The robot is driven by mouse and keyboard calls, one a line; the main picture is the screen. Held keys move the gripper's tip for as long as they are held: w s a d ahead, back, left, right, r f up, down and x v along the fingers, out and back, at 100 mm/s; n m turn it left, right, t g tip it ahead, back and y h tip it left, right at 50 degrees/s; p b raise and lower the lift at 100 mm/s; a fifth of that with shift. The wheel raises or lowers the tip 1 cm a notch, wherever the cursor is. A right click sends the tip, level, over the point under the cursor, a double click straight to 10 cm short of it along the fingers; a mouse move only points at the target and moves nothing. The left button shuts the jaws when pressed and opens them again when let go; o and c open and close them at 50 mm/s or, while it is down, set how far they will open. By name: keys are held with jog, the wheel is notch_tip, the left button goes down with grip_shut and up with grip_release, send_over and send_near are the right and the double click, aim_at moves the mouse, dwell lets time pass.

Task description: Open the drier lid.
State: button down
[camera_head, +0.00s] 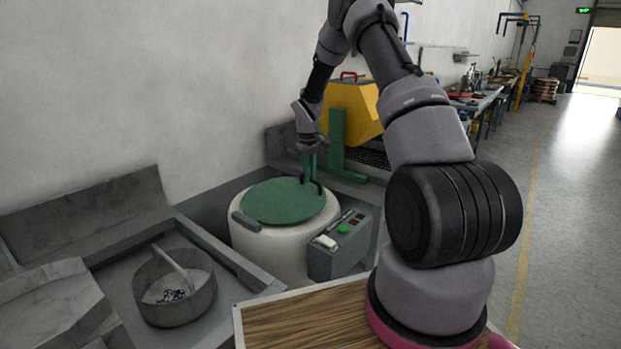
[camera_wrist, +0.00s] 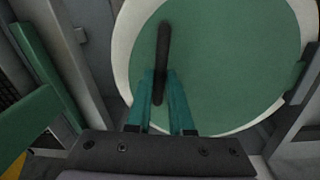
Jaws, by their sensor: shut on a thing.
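The drier (camera_head: 275,250) is a round cream drum with a flat green lid (camera_head: 280,203), which lies level on top in the head view. The lid fills much of the wrist view (camera_wrist: 225,60). A dark bar handle (camera_wrist: 163,50) stands on the lid near one edge. My gripper (camera_head: 309,180) reaches down over the right side of the lid. In the wrist view its teal fingers (camera_wrist: 162,85) are shut on the handle, one on each side. Part of the handle is hidden between the fingers.
A grey control box (camera_head: 342,245) with a green button is on the drier's front right. A metal basket (camera_head: 174,288) stands in a grey trough to the left. A wooden-topped surface (camera_head: 300,318) is in front. A yellow machine (camera_head: 352,108) and green post (camera_head: 338,140) stand behind.

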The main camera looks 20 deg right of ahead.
jog(key=s+a+r+t+h, duration=0.2)
jog(key=s+a+r+h, duration=0.1)
jog(key=a+r, duration=0.3)
jog(key=s+a+r+t+h, duration=0.3)
jog(key=s+a+r+h, duration=0.1)
jog(key=r, duration=0.5)
jog(key=s+a+r+t+h, duration=0.1)
jog(key=s+a+t+h, duration=0.1)
jog(key=s+a, duration=0.3)
jog(key=s+a+r+t+h, duration=0.1)
jog(key=s+a+t+h, duration=0.1)
jog(key=s+a, duration=0.4)
jog(key=shift+a+r+h, duration=0.15)
jog(key=shift+a+h, duration=0.75)
jog(key=shift+a, duration=2)
jog(key=shift+s, duration=0.1)
jog(key=c, duration=0.8)
grip_release()
